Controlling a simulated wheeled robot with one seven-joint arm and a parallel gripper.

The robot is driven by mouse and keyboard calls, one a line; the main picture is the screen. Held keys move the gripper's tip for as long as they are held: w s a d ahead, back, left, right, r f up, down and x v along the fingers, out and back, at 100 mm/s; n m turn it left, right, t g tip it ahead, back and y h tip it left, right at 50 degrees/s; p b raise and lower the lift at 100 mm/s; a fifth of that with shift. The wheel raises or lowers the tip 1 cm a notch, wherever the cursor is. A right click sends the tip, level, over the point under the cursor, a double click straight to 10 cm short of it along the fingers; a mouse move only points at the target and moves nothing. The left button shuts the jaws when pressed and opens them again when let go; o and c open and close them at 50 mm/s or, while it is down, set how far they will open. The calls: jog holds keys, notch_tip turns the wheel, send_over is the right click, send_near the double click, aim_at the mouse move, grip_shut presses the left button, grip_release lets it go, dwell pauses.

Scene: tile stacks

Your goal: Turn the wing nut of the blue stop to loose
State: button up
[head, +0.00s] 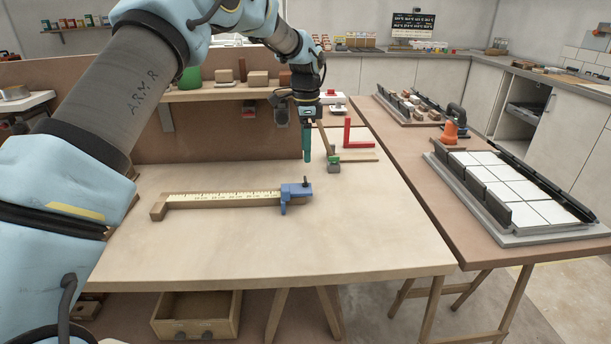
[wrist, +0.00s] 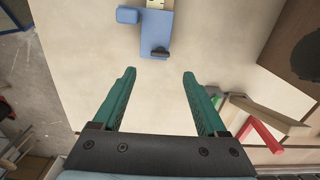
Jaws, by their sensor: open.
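The blue stop (head: 292,192) sits at the right end of a wooden rule with a yellow scale (head: 225,198) lying on the pale bench. A small dark wing nut (head: 305,181) stands on the stop's top. In the wrist view the blue stop (wrist: 154,38) is at the top centre, with the dark wing nut (wrist: 160,52) near its lower end. My gripper (head: 306,158) points down above the bench, beyond the stop. Its green fingers (wrist: 160,75) are apart and empty, and the stop lies ahead of the fingertips, not between them.
A red square (head: 347,135) and a green-and-grey piece with a wooden handle (head: 333,162) lie right of my gripper. A shelf (head: 220,93) stands behind. A side table holds a tray of white tiles (head: 490,180). The bench front is clear.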

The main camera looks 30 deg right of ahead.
aim_at(305, 178)
notch_tip(305, 178, down, 9)
jog(key=shift+r+p, duration=0.1)
jog(key=shift+p, duration=1.05)
jog(key=shift+c, duration=0.2)
grip_shut()
